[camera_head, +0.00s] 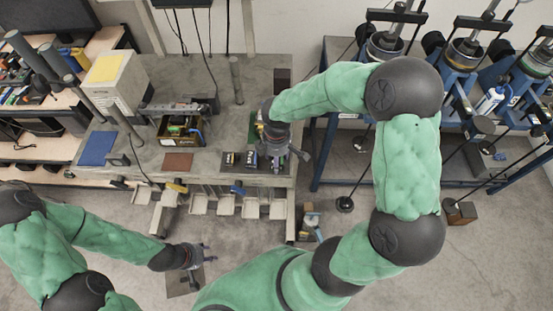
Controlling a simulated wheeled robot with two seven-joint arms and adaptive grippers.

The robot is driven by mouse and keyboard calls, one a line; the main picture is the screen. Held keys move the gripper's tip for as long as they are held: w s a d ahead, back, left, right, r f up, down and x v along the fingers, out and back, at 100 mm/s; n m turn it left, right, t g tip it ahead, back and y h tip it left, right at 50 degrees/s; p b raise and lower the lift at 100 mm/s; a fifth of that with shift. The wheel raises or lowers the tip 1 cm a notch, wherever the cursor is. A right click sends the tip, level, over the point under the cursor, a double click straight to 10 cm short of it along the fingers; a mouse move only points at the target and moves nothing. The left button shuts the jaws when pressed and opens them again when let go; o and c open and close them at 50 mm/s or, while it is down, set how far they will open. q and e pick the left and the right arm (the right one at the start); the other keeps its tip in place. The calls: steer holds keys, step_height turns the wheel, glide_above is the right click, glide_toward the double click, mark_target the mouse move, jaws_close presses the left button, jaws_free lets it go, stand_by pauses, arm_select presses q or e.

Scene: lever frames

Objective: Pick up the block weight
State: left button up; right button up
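I cannot tell for sure which thing is the block weight. A dark brown block (282,78) stands at the back right of the grey workbench (225,120), and a brown block (460,212) is low by the lever frames at the right. Small dark blocks (230,158) lie near the bench's front edge. My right gripper (288,157) is over the bench's right front, close beside the small blocks; its fingers are partly hidden. My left gripper (207,254) is low in front of the bench, over the floor, with its fingers apart and nothing between them.
Blue lever frames (462,85) with rods and hanging weights (344,203) fill the right. On the bench are a white box (115,80), a yellow-black device (180,129), a blue mat (97,148) and a brown plate (177,163).

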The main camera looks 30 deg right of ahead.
jaws_close()
steer(key=shift+w+d+r, duration=0.1)
steer(key=shift+w, duration=0.05)
